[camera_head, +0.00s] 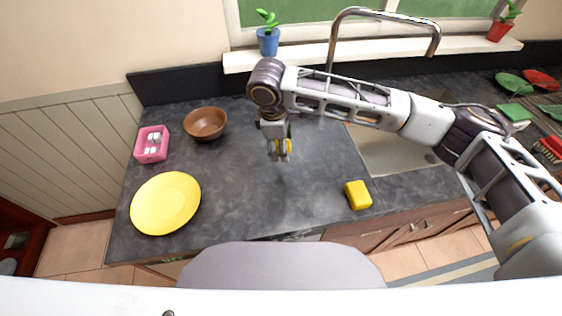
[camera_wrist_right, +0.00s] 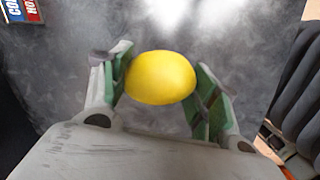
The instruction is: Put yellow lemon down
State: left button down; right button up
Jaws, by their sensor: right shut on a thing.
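The yellow lemon (camera_wrist_right: 160,78) is between the two green-padded fingers of my right gripper (camera_wrist_right: 158,88) in the right wrist view. The fingers are shut on it from both sides. In the head view, my right gripper (camera_head: 280,153) points down over the middle of the dark counter (camera_head: 250,190), and a bit of the lemon (camera_head: 288,146) shows behind its fingers. I cannot tell exactly how high the lemon is above the counter. My left gripper is not in view.
A yellow plate (camera_head: 165,203), a brown bowl (camera_head: 205,124) and a pink holder (camera_head: 152,144) stand on the counter's left. A yellow sponge (camera_head: 358,195) lies at the front right, by the sink (camera_head: 390,150). The counter around the gripper is clear. A tall faucet (camera_head: 334,40) rises behind my arm.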

aim_at(282, 166)
jog(key=shift+f, duration=1.6)
notch_tip(282, 166, down, 2)
jog(key=shift+f, duration=0.1)
jog(key=shift+f+p, duration=0.75)
jog(key=shift+p, duration=0.1)
jog(key=shift+f, duration=0.4)
jog(key=shift+f, duration=0.1)
jog(key=o, duration=1.1)
jog(key=shift+f, duration=0.1)
